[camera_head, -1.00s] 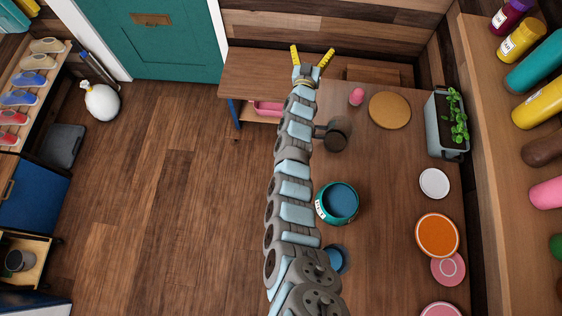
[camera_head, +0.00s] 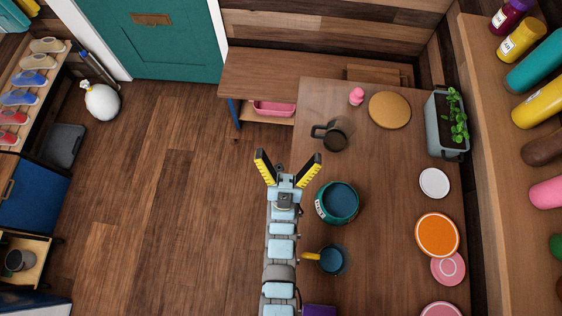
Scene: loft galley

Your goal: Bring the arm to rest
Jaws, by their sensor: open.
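My gripper (camera_head: 288,166) is open and empty, with its two yellow-and-black fingers spread apart and pointing up the picture. It is over the left edge of the wooden table (camera_head: 390,200), left of the teal pot (camera_head: 323,215). My arm runs straight down from it to the bottom edge of the picture. Nothing is between the fingers, and they appear apart from the things on the table.
A dark mug (camera_head: 338,134), a blue cup with a yellow handle (camera_head: 331,261), a round cork mat (camera_head: 389,110), a pink item (camera_head: 356,96), a planter (camera_head: 445,125) and several plates (camera_head: 437,235) occupy the table. Open floor (camera_head: 170,210) lies to the left.

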